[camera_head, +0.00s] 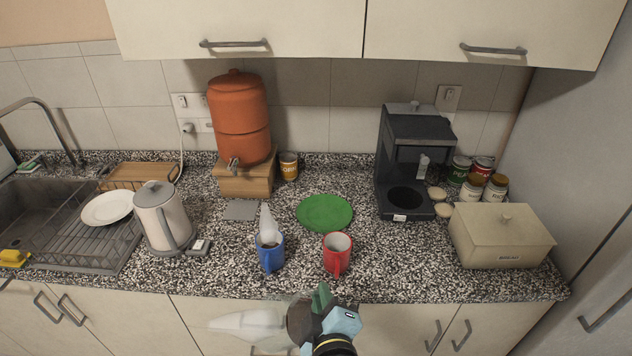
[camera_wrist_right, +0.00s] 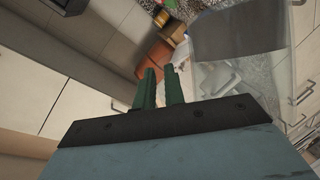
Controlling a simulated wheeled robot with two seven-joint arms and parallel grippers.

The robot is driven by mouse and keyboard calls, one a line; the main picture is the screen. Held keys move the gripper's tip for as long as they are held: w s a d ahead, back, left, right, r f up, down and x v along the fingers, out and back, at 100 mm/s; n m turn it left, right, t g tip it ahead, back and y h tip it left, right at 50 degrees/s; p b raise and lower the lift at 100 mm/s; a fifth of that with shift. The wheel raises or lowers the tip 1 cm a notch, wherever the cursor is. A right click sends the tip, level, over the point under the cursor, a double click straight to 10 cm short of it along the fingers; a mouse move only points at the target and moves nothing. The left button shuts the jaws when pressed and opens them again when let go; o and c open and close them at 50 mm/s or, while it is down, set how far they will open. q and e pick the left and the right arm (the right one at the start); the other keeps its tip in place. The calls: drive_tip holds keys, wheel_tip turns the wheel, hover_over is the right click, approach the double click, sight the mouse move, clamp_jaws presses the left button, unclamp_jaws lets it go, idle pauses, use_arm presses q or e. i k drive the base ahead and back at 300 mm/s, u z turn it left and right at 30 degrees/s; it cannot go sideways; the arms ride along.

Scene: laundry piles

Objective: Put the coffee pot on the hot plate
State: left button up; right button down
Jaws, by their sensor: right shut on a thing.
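The coffee pot (camera_head: 245,320) is a see-through glass vessel, hard to make out, in front of the counter's front edge and below counter height. My right gripper (camera_head: 318,298), with green fingers, is at the pot's right side and shut on it. In the right wrist view the clear pot (camera_wrist_right: 245,70) with a dark grey patch is beside the green fingers (camera_wrist_right: 163,75); the exact grip point is unclear. The hot plate (camera_head: 406,199) is the round dark disc in the base of the black coffee maker (camera_head: 418,128), and it is bare. My left gripper is out of view.
A red mug (camera_head: 337,255) and a blue mug (camera_head: 270,254) holding a pale cone-shaped thing stand near the front edge. A green plate (camera_head: 325,213) lies behind. A bread box (camera_head: 500,237) and several jars stand right of the coffee maker. Cabinets (camera_head: 480,35) hang above.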

sight(409, 199)
drive_tip(key=i, duration=1)
